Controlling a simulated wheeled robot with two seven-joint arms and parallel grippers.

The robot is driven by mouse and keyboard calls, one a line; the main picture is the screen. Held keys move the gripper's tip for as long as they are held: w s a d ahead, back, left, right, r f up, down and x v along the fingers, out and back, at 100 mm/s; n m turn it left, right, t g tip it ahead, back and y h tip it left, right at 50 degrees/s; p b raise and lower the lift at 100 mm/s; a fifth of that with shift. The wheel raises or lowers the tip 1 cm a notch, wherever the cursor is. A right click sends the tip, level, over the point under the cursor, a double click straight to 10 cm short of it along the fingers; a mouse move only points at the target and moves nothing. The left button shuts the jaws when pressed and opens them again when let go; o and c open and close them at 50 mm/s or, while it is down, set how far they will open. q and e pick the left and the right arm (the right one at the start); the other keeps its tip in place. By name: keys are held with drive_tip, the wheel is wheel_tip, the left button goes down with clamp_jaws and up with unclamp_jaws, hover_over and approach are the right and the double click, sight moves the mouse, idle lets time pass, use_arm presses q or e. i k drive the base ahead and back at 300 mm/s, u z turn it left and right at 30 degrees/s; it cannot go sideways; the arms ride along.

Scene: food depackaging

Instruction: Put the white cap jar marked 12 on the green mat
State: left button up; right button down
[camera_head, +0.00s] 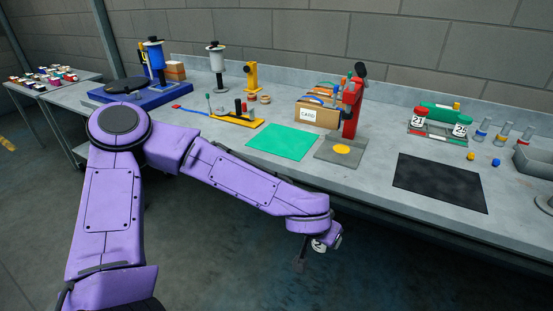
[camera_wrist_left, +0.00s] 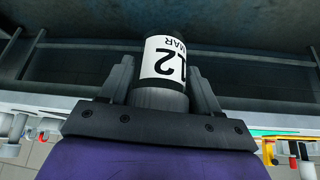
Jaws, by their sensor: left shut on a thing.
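My left gripper (camera_head: 308,252) is shut on a small jar (camera_head: 319,245), held out in front of the bench's front edge. In the left wrist view the jar (camera_wrist_left: 164,60) stands between the two fingers (camera_wrist_left: 160,85). Its white label shows upside down, with large digits that look like 12 and the letters MAR. The jar's cap cannot be made out in either view. The green mat (camera_head: 282,142) lies flat and empty on the bench, up and left of the gripper in the head view. My right gripper is not in view.
A grey plate with a yellow disc (camera_head: 341,150) and a red press (camera_head: 352,108) stand right of the mat. A cardboard box (camera_head: 316,113) is behind it. A yellow tool (camera_head: 237,119) is to its left. A black mat (camera_head: 440,183) and racked jars (camera_head: 461,126) lie farther right.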

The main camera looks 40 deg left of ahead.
sight(283, 139)
drive_tip(key=u, duration=0.5)
drive_tip(key=k, duration=1.15)
drive_tip(key=u, duration=0.95)
drive_tip(key=i, duration=1.55)
drive_tip(key=z, duration=0.75)
